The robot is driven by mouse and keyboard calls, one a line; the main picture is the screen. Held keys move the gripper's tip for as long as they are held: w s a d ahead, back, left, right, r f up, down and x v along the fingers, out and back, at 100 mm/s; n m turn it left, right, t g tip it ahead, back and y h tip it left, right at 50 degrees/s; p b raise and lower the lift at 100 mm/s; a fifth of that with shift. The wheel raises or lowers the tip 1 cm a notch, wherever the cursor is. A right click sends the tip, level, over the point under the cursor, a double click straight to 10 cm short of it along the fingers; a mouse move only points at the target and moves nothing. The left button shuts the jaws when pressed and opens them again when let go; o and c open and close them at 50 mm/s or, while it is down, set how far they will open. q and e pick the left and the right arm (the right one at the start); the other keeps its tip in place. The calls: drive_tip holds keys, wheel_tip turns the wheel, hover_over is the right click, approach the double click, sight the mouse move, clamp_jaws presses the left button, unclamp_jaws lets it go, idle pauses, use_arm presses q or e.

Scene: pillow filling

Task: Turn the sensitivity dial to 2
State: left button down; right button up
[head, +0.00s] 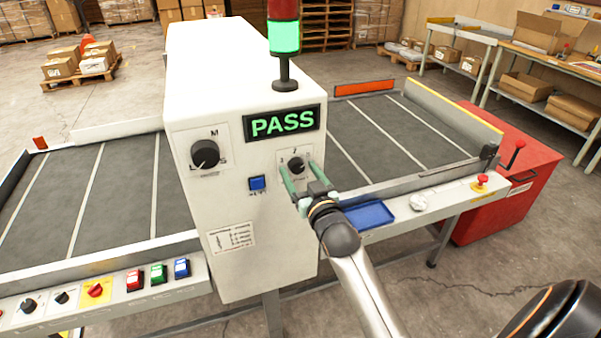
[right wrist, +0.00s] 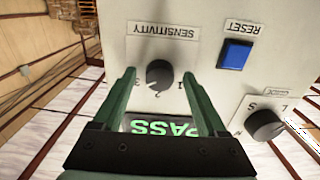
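The sensitivity dial (head: 296,165) is a small round black knob on the front of the white machine housing, under the green PASS display (head: 285,123). In the right wrist view the dial (right wrist: 160,74) appears upside down, with numbers around it and a SENSITIVITY label (right wrist: 163,29). In the right wrist view the fingertips (right wrist: 157,73) show gaps to the knob on both sides. My left gripper is not in view.
A blue RESET button (head: 257,183) and a larger black dial (head: 205,154) are left of the sensitivity dial. A blue tray (head: 369,215) sits on the ledge at right. A signal tower (head: 284,38) with a green light stands on top. Conveyors extend on both sides.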

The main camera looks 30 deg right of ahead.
clamp_jaws()
idle(0.4)
drive_tip(key=shift+n, duration=0.4)
drive_tip(key=n, duration=1.1)
idle(0.4)
drive_tip(key=shift+o, duration=0.2)
unclamp_jaws()
drive_tip(key=shift+s, duration=0.1)
